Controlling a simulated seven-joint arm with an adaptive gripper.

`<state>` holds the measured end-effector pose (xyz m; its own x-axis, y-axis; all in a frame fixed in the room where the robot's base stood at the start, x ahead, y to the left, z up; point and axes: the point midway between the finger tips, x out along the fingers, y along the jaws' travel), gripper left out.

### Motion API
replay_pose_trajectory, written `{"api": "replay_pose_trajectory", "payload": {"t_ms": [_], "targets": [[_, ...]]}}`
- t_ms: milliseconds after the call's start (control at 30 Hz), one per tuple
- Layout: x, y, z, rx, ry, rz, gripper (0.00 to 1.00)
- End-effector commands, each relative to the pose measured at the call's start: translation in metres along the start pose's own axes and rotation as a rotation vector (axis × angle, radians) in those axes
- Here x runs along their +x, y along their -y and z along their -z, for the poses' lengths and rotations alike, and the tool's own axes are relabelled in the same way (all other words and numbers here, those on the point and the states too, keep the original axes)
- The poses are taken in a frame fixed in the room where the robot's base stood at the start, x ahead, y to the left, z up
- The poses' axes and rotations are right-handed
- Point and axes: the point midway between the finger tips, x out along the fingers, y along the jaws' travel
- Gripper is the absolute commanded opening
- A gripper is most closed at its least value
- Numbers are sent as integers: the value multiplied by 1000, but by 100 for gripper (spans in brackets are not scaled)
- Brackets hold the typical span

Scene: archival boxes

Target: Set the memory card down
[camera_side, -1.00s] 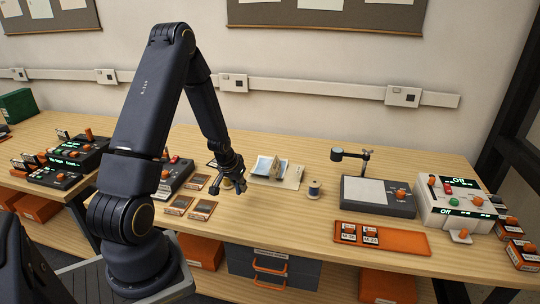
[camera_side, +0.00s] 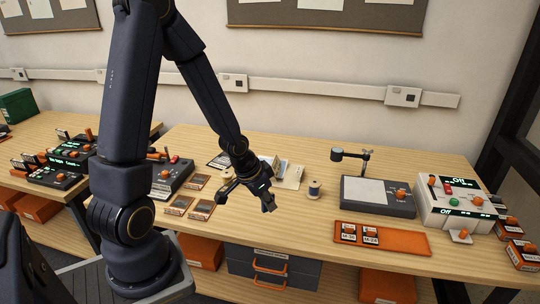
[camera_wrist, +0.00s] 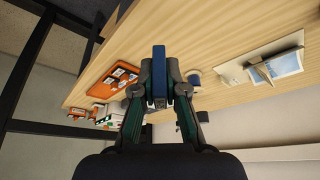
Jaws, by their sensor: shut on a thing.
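My gripper (camera_side: 266,203) is above the table, right of the middle cards and left of the orange tray. In the wrist view my gripper (camera_wrist: 158,75) is shut on a narrow dark blue piece (camera_wrist: 159,62), which looks like the memory card seen edge-on. In the side view the held card is too small to make out clearly.
Several orange-edged cards (camera_side: 180,205) lie on the table at the left. A grey scanner-like device (camera_side: 378,195) and a white device (camera_side: 455,205) stand right. The table between the spool and the tray is clear.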

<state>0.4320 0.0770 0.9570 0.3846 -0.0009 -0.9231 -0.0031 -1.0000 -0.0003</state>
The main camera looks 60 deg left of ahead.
Motion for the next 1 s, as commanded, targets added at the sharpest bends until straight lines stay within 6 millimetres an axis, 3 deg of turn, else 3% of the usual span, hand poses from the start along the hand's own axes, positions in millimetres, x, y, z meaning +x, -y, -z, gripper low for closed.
{"api": "replay_pose_trajectory", "payload": {"t_ms": [267, 400, 733, 900, 1000], "targets": [[61, 13, 54, -1, 3, -1, 0], [97, 17, 64, -2, 5, -1, 0], [136, 23, 75, -3, 3, 1, 0], [157, 22, 64, -2, 4, 0, 0], [160, 23, 64, -3, 2, 1, 0]]}}
